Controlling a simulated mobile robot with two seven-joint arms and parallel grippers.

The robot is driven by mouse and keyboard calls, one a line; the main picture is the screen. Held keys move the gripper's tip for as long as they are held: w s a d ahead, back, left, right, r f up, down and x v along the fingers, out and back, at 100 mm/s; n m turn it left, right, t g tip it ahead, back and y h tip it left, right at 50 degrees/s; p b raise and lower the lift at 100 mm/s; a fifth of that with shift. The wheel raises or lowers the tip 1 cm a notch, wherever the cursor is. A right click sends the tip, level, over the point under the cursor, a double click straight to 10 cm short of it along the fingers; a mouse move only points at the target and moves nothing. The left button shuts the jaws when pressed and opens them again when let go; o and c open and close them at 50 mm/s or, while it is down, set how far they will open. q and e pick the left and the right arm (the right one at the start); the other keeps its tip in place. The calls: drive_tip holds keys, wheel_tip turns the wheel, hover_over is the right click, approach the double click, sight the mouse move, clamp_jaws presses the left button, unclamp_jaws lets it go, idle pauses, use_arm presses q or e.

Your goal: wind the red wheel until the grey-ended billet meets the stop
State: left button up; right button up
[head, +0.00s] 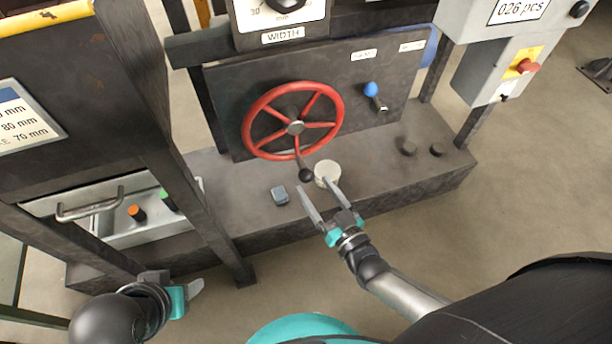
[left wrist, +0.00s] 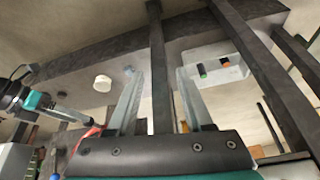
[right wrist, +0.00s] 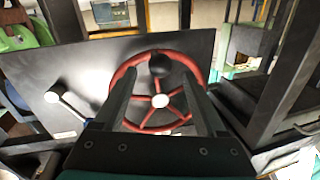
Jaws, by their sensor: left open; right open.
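The red wheel (head: 333,97) is mounted upright on a dark panel, with a crank handle ending in a dark knob (head: 305,175) at its bottom. My right gripper (head: 313,184) is open just in front of the knob, fingers pointing at it. In the right wrist view the knob (right wrist: 159,64) shows between the open fingers, apparently beyond their tips; I see no grip on it. My left gripper (head: 194,287) is open and empty low at the left, near a dark post. I cannot make out the grey-ended billet or the stop.
A white round piece (head: 327,173) and a small grey-blue block (head: 280,195) sit on the dark base ledge. A blue-knobbed lever (head: 371,90) is right of the wheel. A pale tray (head: 120,234) at left shows orange and green ends. A dark post (head: 200,200) stands between.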

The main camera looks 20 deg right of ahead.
sight(310, 181)
drive_tip(key=b+x, duration=0.1)
drive_tip(key=x, duration=0.3)
use_arm(q)
drive_tip(key=shift+w+d+t+h, duration=0.6)
drive_tip(key=shift+w+d+t, duration=0.7)
drive_tip(key=shift+w+d, duration=0.2)
use_arm(e)
drive_tip(key=shift+w+a, duration=0.2)
drive_tip(key=shift+w, duration=0.35)
clamp_jaws()
